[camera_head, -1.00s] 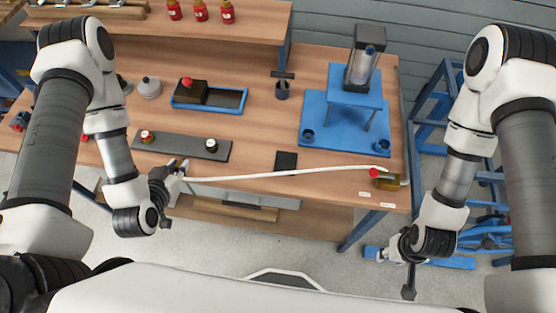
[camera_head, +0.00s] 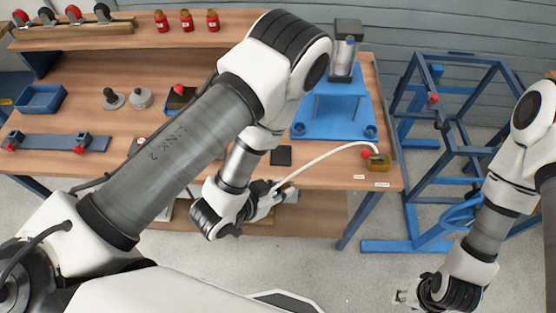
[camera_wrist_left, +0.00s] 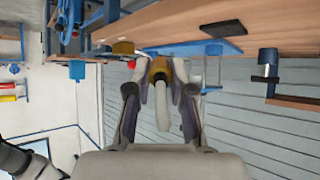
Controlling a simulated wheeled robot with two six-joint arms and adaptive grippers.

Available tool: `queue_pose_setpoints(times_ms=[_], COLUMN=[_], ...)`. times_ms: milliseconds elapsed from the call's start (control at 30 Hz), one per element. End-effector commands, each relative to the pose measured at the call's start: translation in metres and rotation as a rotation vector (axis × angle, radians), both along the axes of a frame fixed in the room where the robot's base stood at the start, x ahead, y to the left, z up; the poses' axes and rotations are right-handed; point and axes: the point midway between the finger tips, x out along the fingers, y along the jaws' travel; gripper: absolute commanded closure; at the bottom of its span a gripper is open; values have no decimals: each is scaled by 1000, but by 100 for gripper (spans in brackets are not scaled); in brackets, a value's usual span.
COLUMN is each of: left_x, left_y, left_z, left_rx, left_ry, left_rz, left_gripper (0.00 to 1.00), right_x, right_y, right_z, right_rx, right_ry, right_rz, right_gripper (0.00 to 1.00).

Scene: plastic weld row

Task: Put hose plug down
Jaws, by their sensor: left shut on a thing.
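The white hose (camera_head: 325,156) bows up from my left gripper (camera_head: 280,188) to a brass-coloured fitting (camera_head: 380,163) with a red knob (camera_head: 366,153) at the bench's right front corner. In the left wrist view, my left gripper (camera_wrist_left: 160,75) is shut on the hose plug, a brass-coloured end piece (camera_wrist_left: 160,68) with the white hose (camera_wrist_left: 162,112) running back between the fingers. The gripper is at the bench's front edge; the plug is mostly hidden in the head view. My right gripper (camera_head: 405,297) hangs low at the right, away from the bench; its finger opening is unclear.
A blue stand (camera_head: 335,115) with a cylinder is behind the hose. A small black pad (camera_head: 281,156) lies close to the left gripper. A blue frame (camera_head: 440,150) stands right of the bench. My left arm covers the bench's middle.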

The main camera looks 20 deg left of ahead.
Motion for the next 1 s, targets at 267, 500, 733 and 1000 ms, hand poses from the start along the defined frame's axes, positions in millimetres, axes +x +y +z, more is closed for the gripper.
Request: queue_pose_setpoints(times_ms=[267,500,733,1000], left_x=[60,103,122,122], left_y=[29,51,60,59], left_z=[-19,-8,-25,-49], left_rx=[-3,-3,0,0], left_ry=[-9,-3,5,0], left_rz=[6,6,0,1], left_gripper=[100,100,100,100], right_x=[-1,0,-1,-1], right_y=[0,0,0,0], right_z=[-87,-86,-81,-78], right_rx=[0,0,0,0], right_ry=[1,0,1,1], right_rz=[0,-1,0,0], right_gripper=[60,60,60,60])
